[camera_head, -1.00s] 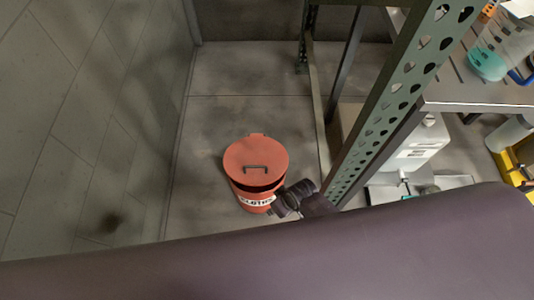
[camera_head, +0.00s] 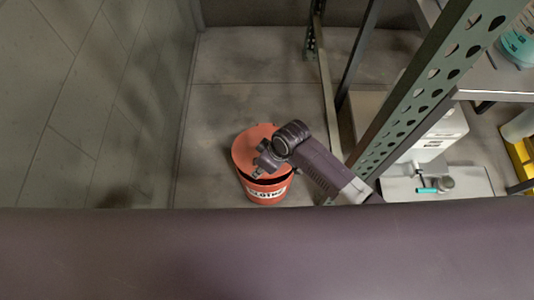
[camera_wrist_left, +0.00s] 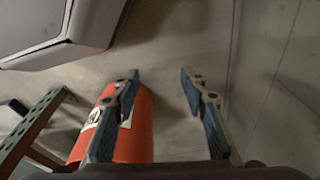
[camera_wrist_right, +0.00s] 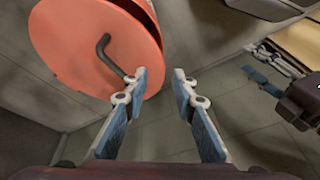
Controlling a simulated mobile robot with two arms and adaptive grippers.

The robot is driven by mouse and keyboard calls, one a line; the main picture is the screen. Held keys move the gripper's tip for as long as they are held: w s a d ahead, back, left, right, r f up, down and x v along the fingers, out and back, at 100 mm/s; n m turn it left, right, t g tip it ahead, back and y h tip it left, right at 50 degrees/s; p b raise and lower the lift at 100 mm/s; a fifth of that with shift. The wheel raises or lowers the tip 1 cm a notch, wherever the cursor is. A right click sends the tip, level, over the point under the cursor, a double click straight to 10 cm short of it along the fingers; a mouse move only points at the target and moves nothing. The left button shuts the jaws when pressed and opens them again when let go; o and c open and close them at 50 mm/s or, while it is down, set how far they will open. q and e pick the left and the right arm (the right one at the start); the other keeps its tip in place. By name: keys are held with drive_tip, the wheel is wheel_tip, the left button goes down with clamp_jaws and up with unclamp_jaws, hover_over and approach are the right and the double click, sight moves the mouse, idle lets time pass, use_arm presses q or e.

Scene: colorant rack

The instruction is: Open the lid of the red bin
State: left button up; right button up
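The red bin (camera_head: 266,192) stands on the floor with a white label on its front. Its round red lid (camera_head: 246,150) is on top, and a dark gap shows between lid and bin at the front. In the right wrist view the lid (camera_wrist_right: 75,25) carries a dark bar handle (camera_wrist_right: 106,52). My right gripper (camera_wrist_right: 158,78) is open, one fingertip close to the handle's end; I cannot tell if they touch. In the head view it (camera_head: 262,163) is over the lid's front. My left gripper (camera_wrist_left: 157,78) is open and empty, with the bin (camera_wrist_left: 138,125) beside and behind its left finger.
A green perforated rack post (camera_head: 415,95) stands right of the bin, with a metal shelf (camera_head: 500,82) beyond. A white container (camera_head: 440,135) stands under the shelf. A grey wall (camera_head: 90,110) is at the left. The floor (camera_head: 245,85) behind the bin is clear.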

drive_tip(key=w+r+n+h+b, duration=0.1)
drive_tip(key=w+n, duration=0.1)
drive_tip(key=w+d+r+n+h+b, duration=0.1)
drive_tip(key=r+n, duration=0.1)
drive_tip(key=w+r+n+g+h+b, duration=0.1)
drive_tip(key=w+r+n, duration=0.1)
drive_tip(key=shift+w+d+r+n, duration=0.1)
drive_tip(key=shift+w+d+n, duration=0.2)
drive_tip(key=shift+w+d, duration=0.1)
use_arm(q)
wheel_tip(320, 180, down, 5)
use_arm(e)
drive_tip(key=shift+d+r+h, duration=0.15)
drive_tip(key=shift+d+h, duration=0.05)
drive_tip(key=shift+h, duration=0.1)
drive_tip(key=shift+f, duration=0.55)
wheel_tip(320, 180, down, 5)
drive_tip(key=shift+f+b, duration=0.2)
drive_tip(key=shift+b, duration=0.75)
use_arm(q)
drive_tip(key=w+r, duration=0.3)
drive_tip(key=r, duration=0.3)
drive_tip(key=shift+w, duration=0.2)
use_arm(e)
drive_tip(key=shift+f, duration=0.6)
use_arm(q)
drive_tip(key=shift+d, duration=0.1)
use_arm(e)
clamp_jaws()
